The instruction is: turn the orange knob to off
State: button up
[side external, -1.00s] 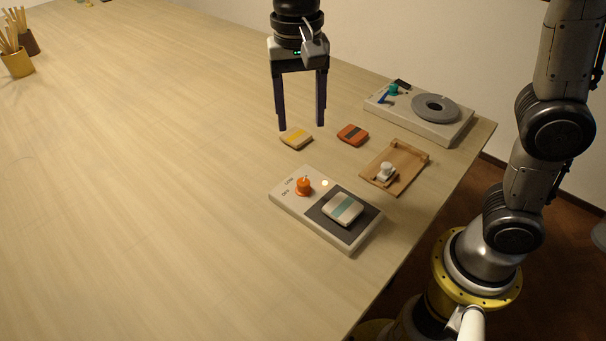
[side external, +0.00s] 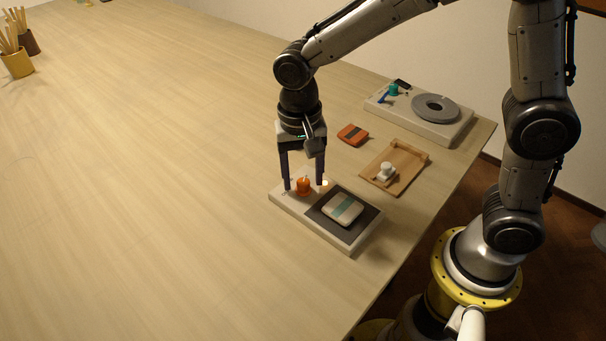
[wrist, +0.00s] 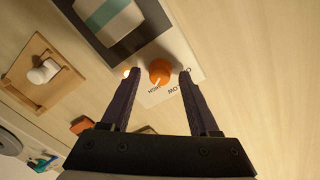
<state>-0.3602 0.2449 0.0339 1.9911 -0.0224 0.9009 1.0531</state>
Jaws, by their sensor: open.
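The orange knob (side external: 303,186) stands on the pale control box (side external: 281,202). In the wrist view the knob (wrist: 160,70) has a pale mark that seems to face the HIGH label. LOW is beside it, and the OFF label is mostly hidden by a finger. A small lamp (side external: 324,183) on the box glows; it also shows in the wrist view (wrist: 126,73). My gripper (side external: 303,185) is open and points down, one finger on each side of the knob. In the wrist view my gripper (wrist: 159,72) has visible gaps to the knob.
A white tile with a teal stripe (side external: 342,209) lies on the box's dark pad (side external: 366,222). Behind are an orange tile (side external: 353,135), a wooden tray (side external: 408,158) with a white knobbed piece (side external: 385,173), and a device with a grey disc (side external: 436,108).

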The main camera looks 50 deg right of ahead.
jog(key=shift+f, duration=0.15)
jog(key=shift+c, duration=0.3)
grip_shut()
